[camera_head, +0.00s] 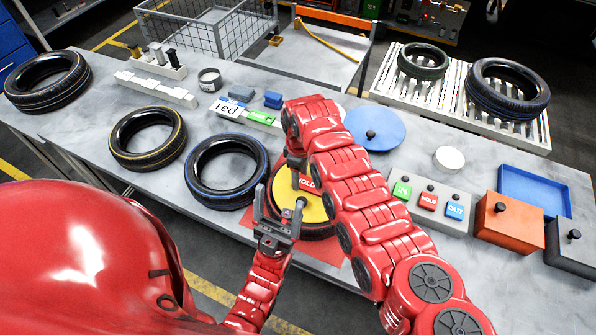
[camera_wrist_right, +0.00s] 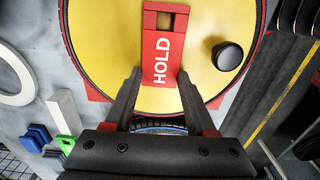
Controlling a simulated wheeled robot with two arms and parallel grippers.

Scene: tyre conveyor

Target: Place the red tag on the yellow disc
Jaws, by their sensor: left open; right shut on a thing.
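The red tag, marked HOLD (camera_head: 308,184), is between the fingers of my right gripper (camera_head: 297,168), which is shut on it. The right wrist view shows the tag (camera_wrist_right: 163,50) over the yellow disc (camera_wrist_right: 105,45), left of a black knob (camera_wrist_right: 227,55). I cannot tell whether the tag touches the disc. The yellow disc (camera_head: 316,208) lies in a dark tyre on a red mat, partly hidden by my arms. My left gripper (camera_head: 278,212) is open at the disc's near left side, close to the knob.
A blue-striped tyre (camera_head: 190,168) and a yellow-striped tyre (camera_head: 112,138) lie to the left. A blue disc (camera_head: 385,128) and a holder with IN, HOLD and OUT tags (camera_head: 457,224) stand right.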

